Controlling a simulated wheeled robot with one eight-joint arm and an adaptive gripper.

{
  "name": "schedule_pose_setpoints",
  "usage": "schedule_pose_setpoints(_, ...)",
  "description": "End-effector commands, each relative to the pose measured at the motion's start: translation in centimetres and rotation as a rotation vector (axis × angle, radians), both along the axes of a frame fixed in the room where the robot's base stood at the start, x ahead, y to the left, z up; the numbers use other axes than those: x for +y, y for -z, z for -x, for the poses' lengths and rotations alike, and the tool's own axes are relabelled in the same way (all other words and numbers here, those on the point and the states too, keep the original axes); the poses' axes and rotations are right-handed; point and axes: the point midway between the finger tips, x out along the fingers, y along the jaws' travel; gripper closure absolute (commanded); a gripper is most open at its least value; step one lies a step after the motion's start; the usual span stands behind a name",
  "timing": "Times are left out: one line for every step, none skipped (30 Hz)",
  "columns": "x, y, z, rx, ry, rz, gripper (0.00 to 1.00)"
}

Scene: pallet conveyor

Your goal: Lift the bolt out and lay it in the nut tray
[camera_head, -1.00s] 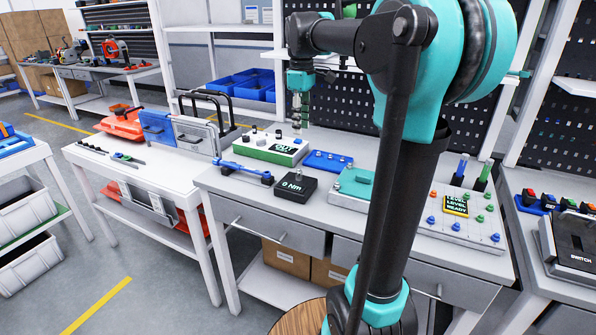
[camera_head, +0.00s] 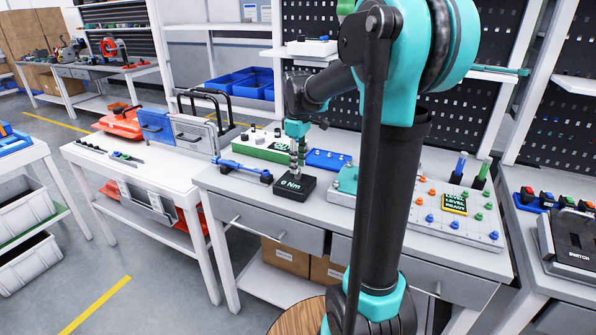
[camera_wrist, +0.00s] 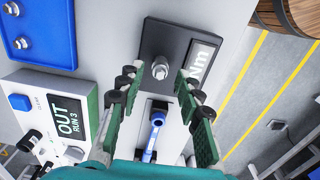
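The bolt (camera_wrist: 160,68) stands upright in a dark block with a "Nm" display (camera_wrist: 171,35); the block (camera_head: 287,193) reads "0 Nm" in the head view. My gripper (camera_wrist: 159,76) is open, pointing down over the block, with one green finger on each side of the bolt in the wrist view. I see no contact with the bolt. In the head view my gripper (camera_head: 297,166) hides the bolt. A blue tray (camera_head: 326,158) with metal pieces, likely the nut tray, lies behind and right of the block; it is at upper left in the wrist view (camera_wrist: 37,22).
A green and white box (camera_head: 262,149) with an "OUT" display stands behind the block. A blue bar-shaped tool (camera_head: 243,171) lies to its left. A teal-topped box (camera_head: 346,181) is to the right, beside a panel with coloured knobs (camera_head: 465,222). The bench front is clear.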

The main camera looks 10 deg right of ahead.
Motion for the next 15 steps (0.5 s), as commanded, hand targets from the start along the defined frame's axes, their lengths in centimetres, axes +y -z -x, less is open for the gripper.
schedule_pose_setpoints(-0.02, 0.56, 0.0, 0.0, 0.0, 0.0, 0.65)
schedule_pose_setpoints(-0.02, 0.78, 0.0, 0.0, 0.0, 0.0, 0.65)
schedule_pose_setpoints(-0.03, 0.98, 0.01, 0.0, 0.0, 0.0, 0.65)
schedule_pose_setpoints(-0.03, 1.08, 0.02, 0.0, 0.0, 0.0, 0.65)
schedule_pose_setpoints(-0.03, 1.14, 0.02, 0.0, 0.0, 0.0, 0.65)
schedule_pose_setpoints(-0.04, 1.18, 0.04, 0.0, 0.0, 0.0, 0.65)
schedule_pose_setpoints(-0.04, 1.18, 0.04, 0.0, 0.0, 0.0, 0.65)
schedule_pose_setpoints(-0.04, 1.17, 0.04, 0.0, 0.0, 0.0, 0.65)
schedule_pose_setpoints(-0.04, 1.16, 0.04, 0.0, 0.0, 0.0, 0.65)
schedule_pose_setpoints(-0.04, 1.16, 0.03, 0.0, 0.0, 0.0, 0.65)
schedule_pose_setpoints(-0.04, 1.16, 0.03, 0.0, 0.0, 0.0, 0.65)
schedule_pose_setpoints(-0.04, 1.15, 0.03, 0.0, 0.0, 0.0, 0.7)
schedule_pose_setpoints(-0.05, 1.15, 0.04, 0.0, 0.0, 0.0, 0.73)
schedule_pose_setpoints(-0.05, 1.15, 0.04, 0.0, 0.0, 0.0, 0.77)
schedule_pose_setpoints(-0.05, 1.14, 0.04, 0.0, 0.0, 0.0, 0.82)
